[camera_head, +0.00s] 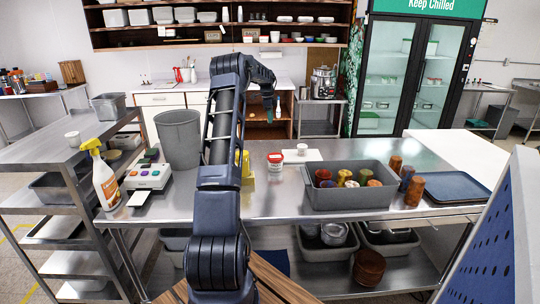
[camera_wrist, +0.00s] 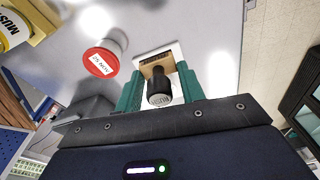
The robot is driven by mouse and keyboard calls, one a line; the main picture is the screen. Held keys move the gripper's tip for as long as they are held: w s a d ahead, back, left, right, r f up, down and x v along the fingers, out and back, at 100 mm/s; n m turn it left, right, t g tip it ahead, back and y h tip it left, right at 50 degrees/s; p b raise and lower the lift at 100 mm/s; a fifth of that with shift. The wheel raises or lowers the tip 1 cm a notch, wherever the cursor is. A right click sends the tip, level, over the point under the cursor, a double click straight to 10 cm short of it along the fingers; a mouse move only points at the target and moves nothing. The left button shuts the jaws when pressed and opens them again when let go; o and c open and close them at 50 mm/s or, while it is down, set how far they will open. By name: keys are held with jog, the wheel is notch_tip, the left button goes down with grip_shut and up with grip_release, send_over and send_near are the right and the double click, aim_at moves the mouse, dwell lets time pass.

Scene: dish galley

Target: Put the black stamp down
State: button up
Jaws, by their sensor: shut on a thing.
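The black stamp (camera_wrist: 159,91) has a dark round handle with a pale lettered end and a wooden block (camera_wrist: 157,66) beyond it. In the wrist view it lies between the green fingers of my gripper (camera_wrist: 160,90), which is shut on it. A white-edged flat piece (camera_wrist: 172,48) shows behind the block; whether they touch I cannot tell. In the head view my gripper (camera_head: 270,104) hangs above the far side of the steel counter (camera_head: 330,222), and the stamp is too small to make out there.
A red-lidded tub (camera_head: 275,161) stands near a white sheet (camera_head: 314,156) bearing a small white cup (camera_head: 302,149). A grey bin (camera_head: 345,200) with several cups stands right, beside a blue tray (camera_head: 455,186). A spray bottle (camera_head: 104,180) and a label device (camera_head: 150,176) are left.

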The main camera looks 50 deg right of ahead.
notch_tip(320, 180, down, 20)
jog(key=shift+r, duration=0.2)
dwell(0.4)
jog(key=shift+f, duration=0.15)
jog(key=o, duration=1)
jog(key=shift+c, duration=0.2)
